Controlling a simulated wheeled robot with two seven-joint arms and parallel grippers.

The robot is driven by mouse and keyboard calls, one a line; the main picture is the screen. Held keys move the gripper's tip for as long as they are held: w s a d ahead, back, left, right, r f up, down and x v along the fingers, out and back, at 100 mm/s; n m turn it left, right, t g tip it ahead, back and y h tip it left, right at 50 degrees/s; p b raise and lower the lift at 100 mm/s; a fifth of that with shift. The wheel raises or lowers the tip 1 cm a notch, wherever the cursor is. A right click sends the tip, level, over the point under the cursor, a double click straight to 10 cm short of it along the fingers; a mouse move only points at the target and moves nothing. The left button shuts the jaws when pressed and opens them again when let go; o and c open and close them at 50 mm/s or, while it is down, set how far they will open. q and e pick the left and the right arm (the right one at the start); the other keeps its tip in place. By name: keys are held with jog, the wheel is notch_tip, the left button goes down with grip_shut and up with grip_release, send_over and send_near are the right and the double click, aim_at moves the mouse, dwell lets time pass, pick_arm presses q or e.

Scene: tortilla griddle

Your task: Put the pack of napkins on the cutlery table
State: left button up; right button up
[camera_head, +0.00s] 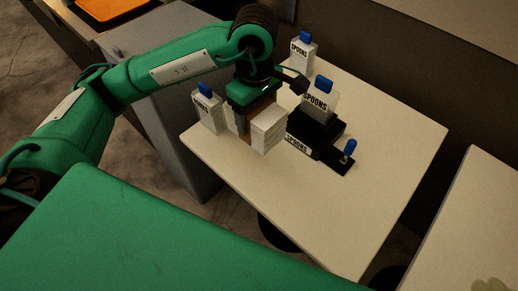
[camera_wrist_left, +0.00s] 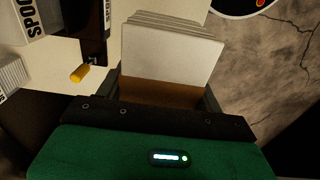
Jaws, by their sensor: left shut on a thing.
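The pack of napkins (camera_head: 268,130) is a white layered block with a brown band. My left gripper (camera_head: 250,118) is shut on it, pointing down over the left part of the cutlery table (camera_head: 370,215). In the left wrist view the napkins (camera_wrist_left: 172,52) stick out beyond the fingers of my left gripper (camera_wrist_left: 160,98), with the brown part between them. I cannot tell whether the pack touches the tabletop. My right gripper is not in view.
A white spoons box (camera_head: 208,113) stands left of the pack. A black spoon dispenser (camera_head: 312,130) stands close on its right, and another spoons box (camera_head: 301,55) stands behind. The table's front and right are clear. A second pale table (camera_head: 480,220) is at right.

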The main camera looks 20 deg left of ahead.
pick_arm(q)
notch_tip(320, 180, down, 13)
jog(key=shift+f, duration=0.2)
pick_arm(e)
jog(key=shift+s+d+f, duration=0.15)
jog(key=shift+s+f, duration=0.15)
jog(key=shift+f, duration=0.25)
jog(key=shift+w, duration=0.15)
pick_arm(q)
jog(key=shift+f, duration=0.1)
jog(key=o, duration=1)
jog(key=shift+o, duration=0.2)
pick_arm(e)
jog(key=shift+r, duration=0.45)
